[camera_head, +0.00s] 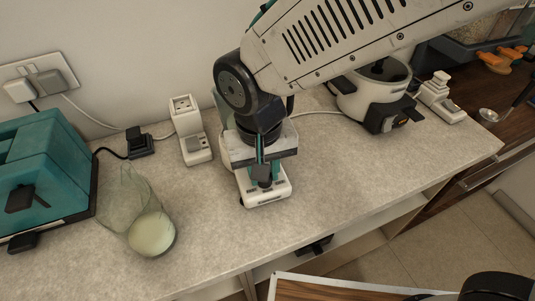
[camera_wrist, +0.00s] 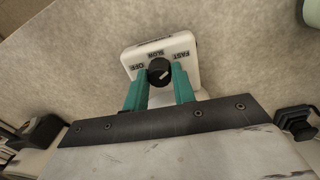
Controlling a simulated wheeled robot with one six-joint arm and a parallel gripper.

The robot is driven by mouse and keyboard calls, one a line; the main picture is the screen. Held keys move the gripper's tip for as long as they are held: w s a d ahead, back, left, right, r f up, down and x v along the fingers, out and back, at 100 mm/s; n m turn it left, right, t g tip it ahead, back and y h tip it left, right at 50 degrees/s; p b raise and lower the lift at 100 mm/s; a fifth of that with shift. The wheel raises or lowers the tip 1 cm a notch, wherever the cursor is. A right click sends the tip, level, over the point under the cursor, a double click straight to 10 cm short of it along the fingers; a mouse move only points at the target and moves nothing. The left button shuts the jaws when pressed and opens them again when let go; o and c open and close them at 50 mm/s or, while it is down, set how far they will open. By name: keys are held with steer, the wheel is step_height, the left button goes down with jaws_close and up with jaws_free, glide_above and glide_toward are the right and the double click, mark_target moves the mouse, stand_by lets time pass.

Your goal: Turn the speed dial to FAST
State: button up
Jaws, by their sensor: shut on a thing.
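The speed dial (camera_wrist: 159,71) is a round black knob with a short white mark, set on a white appliance base (camera_wrist: 188,46). The labels OFF, SLOW and FAST run around it from left to right. The white mark slants up to the right, on the FAST side; its exact setting is hard to tell. My gripper (camera_wrist: 160,84) has a teal finger on each side of the dial and is shut on it. In the head view my gripper (camera_head: 264,178) points down at the front of the white base (camera_head: 270,197), and the dial is mostly hidden.
A white socket block (camera_head: 187,125) is just left of the base. A white pot-like cooker (camera_head: 365,103) stands right. The counter's front edge is close; the counter front right is clear.

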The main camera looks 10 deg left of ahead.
stand_by(0.3)
steer(key=o, duration=1)
steer(key=r, duration=0.7)
steer(key=shift+a+r, duration=0.2)
steer(key=shift+r, duration=0.2)
